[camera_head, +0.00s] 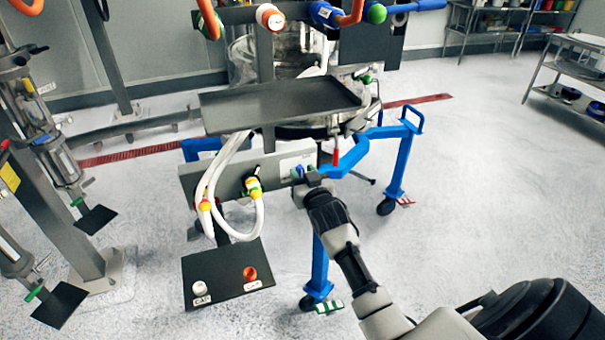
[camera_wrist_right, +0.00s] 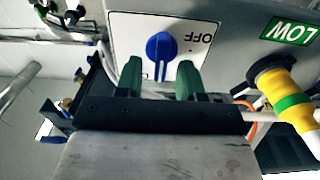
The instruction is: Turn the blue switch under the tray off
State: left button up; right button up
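The blue switch (camera_wrist_right: 161,46) is a rotary knob on a white plate (camera_wrist_right: 198,25) marked OFF, seen upside down in the right wrist view. Its pointer mark lies roughly vertical in that view, not toward the OFF lettering. In the head view the knob (camera_head: 297,171) shows small on the grey box under the black tray (camera_head: 282,103), partly hidden by my gripper. My left gripper is not in view.
A yellow and green hose fitting (camera_wrist_right: 285,98) sits beside the switch plate, near a green LOW label (camera_wrist_right: 289,29). White hoses (camera_head: 222,175) loop in front of the grey box (camera_head: 231,183). A blue frame leg (camera_head: 398,165) stands to the right. A black plate (camera_head: 226,274) hangs below.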

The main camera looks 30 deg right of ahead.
jog(key=shift+w, duration=0.2)
jog(key=shift+c, duration=0.3)
grip_shut()
